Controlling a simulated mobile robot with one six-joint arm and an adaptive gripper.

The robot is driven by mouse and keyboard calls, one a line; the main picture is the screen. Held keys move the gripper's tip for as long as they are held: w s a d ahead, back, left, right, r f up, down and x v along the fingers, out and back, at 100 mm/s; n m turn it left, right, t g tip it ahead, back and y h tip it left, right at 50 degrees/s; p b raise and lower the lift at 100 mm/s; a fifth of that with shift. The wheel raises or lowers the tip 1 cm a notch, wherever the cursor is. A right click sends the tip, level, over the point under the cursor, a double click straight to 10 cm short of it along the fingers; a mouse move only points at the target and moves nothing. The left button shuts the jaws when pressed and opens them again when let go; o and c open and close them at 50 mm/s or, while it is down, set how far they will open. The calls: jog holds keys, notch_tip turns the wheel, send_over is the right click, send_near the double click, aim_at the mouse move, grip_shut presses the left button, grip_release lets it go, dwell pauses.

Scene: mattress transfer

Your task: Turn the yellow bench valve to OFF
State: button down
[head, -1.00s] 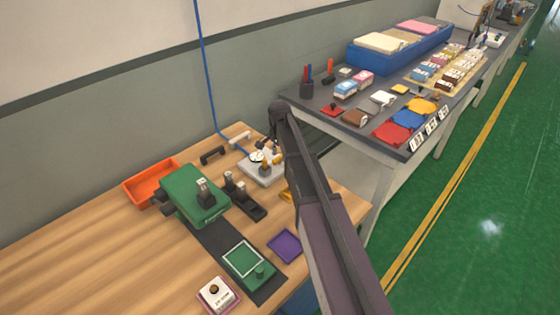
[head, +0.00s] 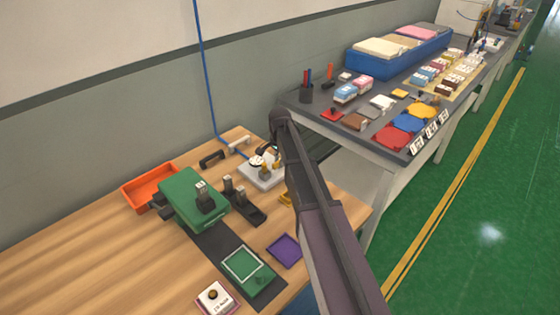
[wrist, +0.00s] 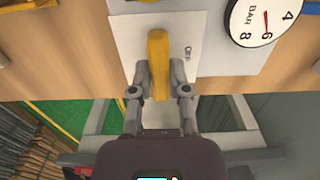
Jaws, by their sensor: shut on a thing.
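The yellow valve handle (wrist: 158,55) stands out from a pale plate (wrist: 125,40) in the wrist view. My gripper (wrist: 158,72) is shut on it, with one finger on each side. The word OFF is printed on the plate just right of the handle. In the head view the plate (head: 253,178) sits at the back right of the wooden bench, with the yellow valve (head: 265,171) on it. My gripper (head: 273,151) is over it and partly hides the handle. The handle's exact angle is hard to tell.
A round pressure gauge (wrist: 262,18) is beside the handle, its needle near 6. A green press (head: 190,195), an orange tray (head: 150,188) and a purple tray (head: 284,247) are on the bench. A grey table (head: 365,140) stands to the right.

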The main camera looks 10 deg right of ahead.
jog(key=shift+n, duration=0.4)
jog(key=n, duration=0.3)
jog(key=shift+n, duration=0.3)
jog(key=n, duration=0.4)
jog(key=shift+n, duration=0.3)
jog(key=n, duration=0.4)
jog(key=shift+n, duration=2.5)
jog(key=c, duration=0.6)
grip_release()
